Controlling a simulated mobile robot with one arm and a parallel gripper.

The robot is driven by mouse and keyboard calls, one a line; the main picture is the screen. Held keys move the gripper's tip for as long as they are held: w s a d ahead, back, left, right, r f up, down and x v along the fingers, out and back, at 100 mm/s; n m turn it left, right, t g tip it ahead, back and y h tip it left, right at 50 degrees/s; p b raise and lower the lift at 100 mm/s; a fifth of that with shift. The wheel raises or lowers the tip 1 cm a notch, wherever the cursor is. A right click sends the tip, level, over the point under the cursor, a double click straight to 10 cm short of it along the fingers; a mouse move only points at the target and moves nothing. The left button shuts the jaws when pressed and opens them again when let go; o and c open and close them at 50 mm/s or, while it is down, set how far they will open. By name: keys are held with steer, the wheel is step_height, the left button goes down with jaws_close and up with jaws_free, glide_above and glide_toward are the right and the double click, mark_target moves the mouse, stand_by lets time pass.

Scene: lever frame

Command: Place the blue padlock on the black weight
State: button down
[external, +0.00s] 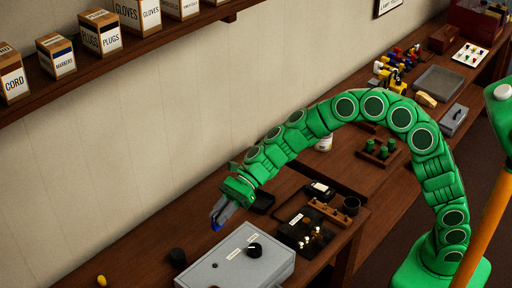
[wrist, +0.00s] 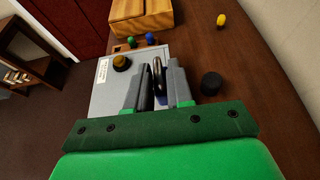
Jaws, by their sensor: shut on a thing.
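The blue padlock (external: 216,225) is held between the grey fingers of my gripper (external: 221,211), above the bench in the external view. In the wrist view its dark shackle (wrist: 157,70) stands up between the fingertips of my gripper (wrist: 156,78); most of its body is hidden by the fingers. The black weight (external: 177,258) is a short dark cylinder standing on the bench, below and left of my gripper in the external view. In the wrist view the black weight (wrist: 211,83) stands just right of the right finger, apart from the padlock. Its top looks bare.
A grey box with a dark knob (external: 254,250) stands close to the weight. A yellow item (external: 101,280) stands farther left on the bench. A dark tray with small parts (external: 305,236) lies right of my gripper. A wall shelf (external: 120,48) holds labelled boxes above.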

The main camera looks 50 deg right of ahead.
steer(key=w+a+f, duration=0.2)
steer(key=w+f, duration=0.1)
steer(key=w+a+f, duration=0.3)
steer(key=w, duration=0.1)
steer(key=w+a+f, duration=0.2)
steer(key=w+a, duration=0.1)
steer(key=shift+w+f, duration=0.2)
steer(key=shift+f, duration=0.2)
steer(key=shift+w+a+f, duration=0.25)
steer(key=shift+f, duration=1.8)
steer(key=shift+f, duration=0.1)
steer(key=c, duration=1)
jaws_free()
steer(key=shift+w+d+r, duration=0.1)
steer(key=shift+d+r, duration=0.05)
steer(key=shift+r, duration=0.05)
steer(key=v, duration=1.1)
steer(key=shift+d+r, duration=0.2)
steer(key=shift+d, duration=0.1)
